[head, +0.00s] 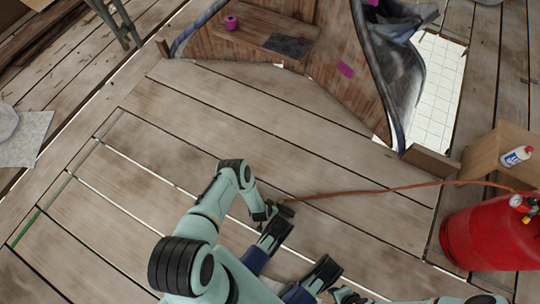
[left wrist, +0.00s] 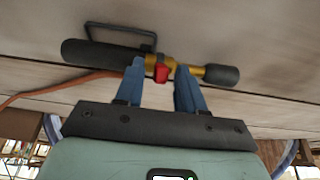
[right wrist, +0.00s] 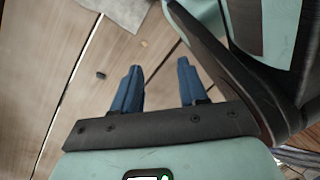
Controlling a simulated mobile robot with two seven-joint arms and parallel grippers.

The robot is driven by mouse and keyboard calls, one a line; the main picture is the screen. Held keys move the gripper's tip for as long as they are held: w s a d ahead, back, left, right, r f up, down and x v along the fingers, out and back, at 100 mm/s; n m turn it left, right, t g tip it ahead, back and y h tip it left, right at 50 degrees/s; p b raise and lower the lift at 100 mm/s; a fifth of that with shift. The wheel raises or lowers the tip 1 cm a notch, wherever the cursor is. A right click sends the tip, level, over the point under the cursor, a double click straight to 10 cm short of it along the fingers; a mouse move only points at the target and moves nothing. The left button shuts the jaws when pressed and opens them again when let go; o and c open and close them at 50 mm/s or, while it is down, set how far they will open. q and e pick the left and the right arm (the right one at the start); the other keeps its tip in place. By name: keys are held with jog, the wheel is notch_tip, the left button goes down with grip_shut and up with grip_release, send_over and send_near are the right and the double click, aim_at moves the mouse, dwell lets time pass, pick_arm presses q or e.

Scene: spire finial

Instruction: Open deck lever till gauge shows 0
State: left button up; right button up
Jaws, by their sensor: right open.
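A torch-like tool with a dark handle, brass body and black nozzle (left wrist: 222,75) lies across the left wrist view. A small red lever-like piece (left wrist: 162,72) sits on its body, between the fingertips of my left gripper (left wrist: 160,70). The fingers are apart; whether they touch or press the red piece I cannot tell. In the head view the tool (head: 286,210) is low over the deck beside my left wrist, partly hidden. A small round gauge (head: 516,200) sits on the red cylinder (head: 482,236); its reading is too small. My right gripper (right wrist: 158,68) is open and empty above the planks.
An orange hose (head: 390,189) runs across the deck from the tool to the cylinder. A cardboard-coloured box (head: 488,153) with a white bottle (head: 516,156) stands behind the cylinder. A wooden-sided structure with dark sheeting (head: 395,75) borders a white opening. The planks at left are mostly clear.

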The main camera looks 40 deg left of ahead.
pick_arm(q)
grip_shut()
jog(key=shift+w+a+r+g+b, duration=0.1)
jog(key=shift+w+r+g+b, duration=0.15)
jog(key=shift+w+g+b, duration=0.55)
jog(key=shift+w+r+g+h, duration=0.15)
jog(key=shift+g+h, duration=0.25)
jog(key=shift+g, duration=0.4)
jog(key=shift+w+a+g+h, duration=0.15)
jog(key=shift+w+g, duration=0.15)
jog(key=shift+g, duration=0.5)
jog(key=shift+w+a+g+h, duration=0.15)
jog(key=shift+w+g, duration=0.15)
jog(key=shift+g, duration=0.5)
pick_arm(e)
jog(key=shift+s+d+f+g, duration=0.1)
jog(key=shift+s+f+g, duration=0.25)
jog(key=shift+s, duration=0.5)
jog(key=shift+s+d+f+g, duration=0.1)
jog(key=shift+s+f+g, duration=0.25)
jog(key=shift+s, duration=0.5)
jog(key=shift+f, duration=0.1)
